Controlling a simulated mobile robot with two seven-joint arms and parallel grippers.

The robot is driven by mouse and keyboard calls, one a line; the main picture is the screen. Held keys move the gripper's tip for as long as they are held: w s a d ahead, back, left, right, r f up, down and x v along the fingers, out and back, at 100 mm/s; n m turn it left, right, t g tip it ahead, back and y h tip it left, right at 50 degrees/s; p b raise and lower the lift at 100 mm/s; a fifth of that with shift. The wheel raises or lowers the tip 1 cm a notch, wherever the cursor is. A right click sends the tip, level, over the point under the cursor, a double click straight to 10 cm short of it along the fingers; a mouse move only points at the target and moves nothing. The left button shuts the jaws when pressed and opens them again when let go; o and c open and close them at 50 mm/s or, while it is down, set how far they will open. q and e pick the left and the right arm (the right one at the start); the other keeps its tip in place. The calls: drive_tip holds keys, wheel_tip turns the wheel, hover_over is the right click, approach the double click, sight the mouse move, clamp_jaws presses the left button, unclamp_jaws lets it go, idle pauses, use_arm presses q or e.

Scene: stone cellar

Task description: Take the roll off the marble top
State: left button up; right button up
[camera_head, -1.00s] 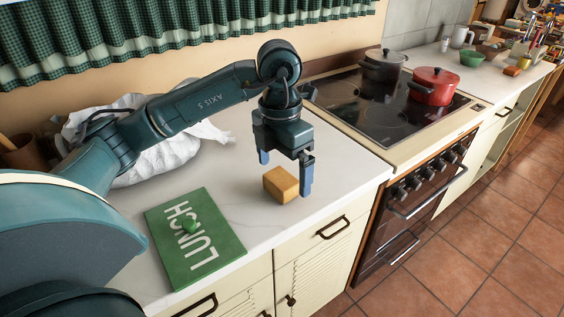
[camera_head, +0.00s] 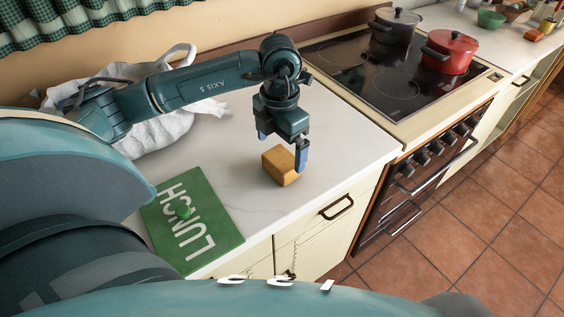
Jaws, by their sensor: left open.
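The roll (camera_head: 279,166) is a small golden-brown block on the white marble top (camera_head: 236,185), near its front edge. My left gripper (camera_head: 281,154) is open, pointing down over the roll. One blue fingertip shows at the roll's right side and the other at its upper left. The roll still rests on the marble, and I cannot tell whether a finger touches it. My right gripper is not in view.
A white cloth bag (camera_head: 165,130) is behind. A stove (camera_head: 350,65) with a grey pot (camera_head: 394,27) and a red pot (camera_head: 449,52) stands to the right.

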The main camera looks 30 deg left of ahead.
sight(282, 159)
use_arm(q)
drive_tip(key=shift+d+f+p, duration=0.2)
drive_tip(key=shift+f+p, duration=0.5)
drive_tip(key=shift+f, duration=2)
drive_tip(key=shift+c, duration=0.6)
drive_tip(key=c, duration=0.9)
